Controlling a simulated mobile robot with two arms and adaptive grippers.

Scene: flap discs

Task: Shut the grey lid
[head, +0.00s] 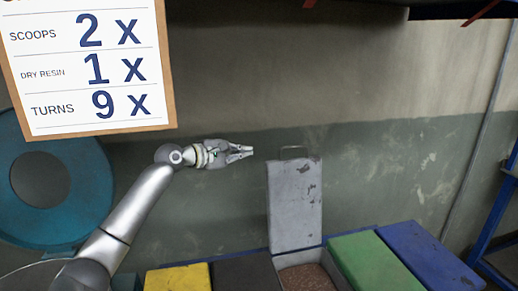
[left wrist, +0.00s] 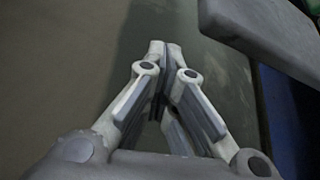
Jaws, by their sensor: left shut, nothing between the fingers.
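The grey lid (head: 295,205) stands open and upright behind its bin in the head view, with a thin wire handle (head: 294,149) at its top edge. The open bin (head: 305,276) below it holds brown grains. My left gripper (head: 250,151) is shut and empty, to the left of the lid's top edge and apart from it. In the left wrist view, the shut fingertips (left wrist: 165,46) point at the wall, and a grey slab that looks like the lid (left wrist: 265,35) shows at the upper right. My right gripper is not in view.
Bins with yellow (head: 178,278), black (head: 246,273), green (head: 378,262) and blue (head: 430,257) lids, all shut, stand in the row. A sign board (head: 88,70) is at upper left above a teal round object (head: 85,190). A blue frame (head: 497,215) stands at right.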

